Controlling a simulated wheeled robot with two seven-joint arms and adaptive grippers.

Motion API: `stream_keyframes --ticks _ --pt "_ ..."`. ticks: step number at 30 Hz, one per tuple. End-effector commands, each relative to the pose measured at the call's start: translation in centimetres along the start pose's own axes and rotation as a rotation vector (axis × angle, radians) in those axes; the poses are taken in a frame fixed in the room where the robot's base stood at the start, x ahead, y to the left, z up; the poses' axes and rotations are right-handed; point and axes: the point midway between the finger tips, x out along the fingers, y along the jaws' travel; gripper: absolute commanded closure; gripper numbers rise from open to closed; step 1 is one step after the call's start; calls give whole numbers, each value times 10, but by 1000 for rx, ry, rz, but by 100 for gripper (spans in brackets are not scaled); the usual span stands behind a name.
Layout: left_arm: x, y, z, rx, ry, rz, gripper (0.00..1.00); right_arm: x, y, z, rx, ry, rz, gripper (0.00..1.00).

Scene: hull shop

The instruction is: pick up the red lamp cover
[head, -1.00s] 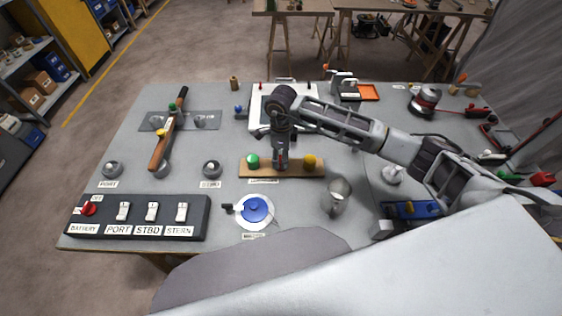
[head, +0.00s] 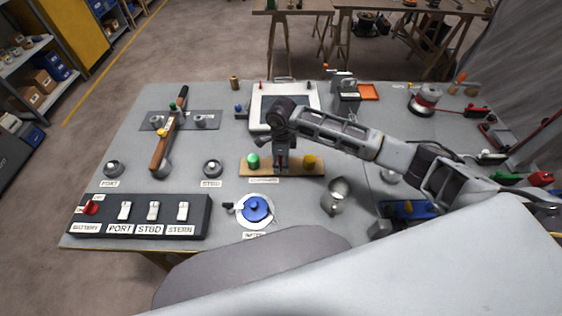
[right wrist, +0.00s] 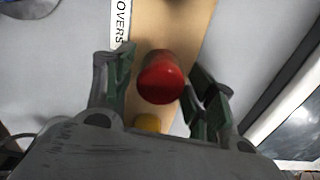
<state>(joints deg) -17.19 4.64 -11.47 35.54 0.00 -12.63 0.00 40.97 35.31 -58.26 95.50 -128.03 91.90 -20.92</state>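The red lamp cover (right wrist: 161,80) stands on the wooden strip (right wrist: 172,30), between the two fingers of my right gripper (right wrist: 160,88) in the right wrist view. The fingers are open, one on each side, with gaps to the cover. In the head view my right gripper (head: 281,163) points down over the middle of the strip (head: 304,168) and mostly hides the red cover. The green cover (head: 253,161) is left of it and the yellow cover (head: 310,161) is right of it. My left gripper is not in view.
A switch box (head: 140,216) is at the front left. A wooden-handled lever (head: 163,148) is on the left. A white-framed panel (head: 262,100) lies behind my gripper.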

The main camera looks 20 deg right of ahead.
Motion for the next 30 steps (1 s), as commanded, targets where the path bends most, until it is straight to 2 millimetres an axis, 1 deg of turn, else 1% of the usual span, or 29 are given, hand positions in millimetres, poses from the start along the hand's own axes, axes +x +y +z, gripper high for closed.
stream_keyframes --ticks 1,6,15,20,26,30 --pt "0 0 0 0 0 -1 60 0 0 0 0 0 0 55" --pt "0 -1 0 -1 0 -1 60 0 0 0 0 0 0 77" --pt "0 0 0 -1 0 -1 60 -1 0 0 0 0 0 78" --pt "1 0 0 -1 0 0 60 -6 -1 0 0 0 -2 78" --pt "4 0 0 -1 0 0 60 -25 -1 0 0 -1 -3 78" --pt "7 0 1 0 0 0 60 -45 -1 0 0 -1 -3 78"
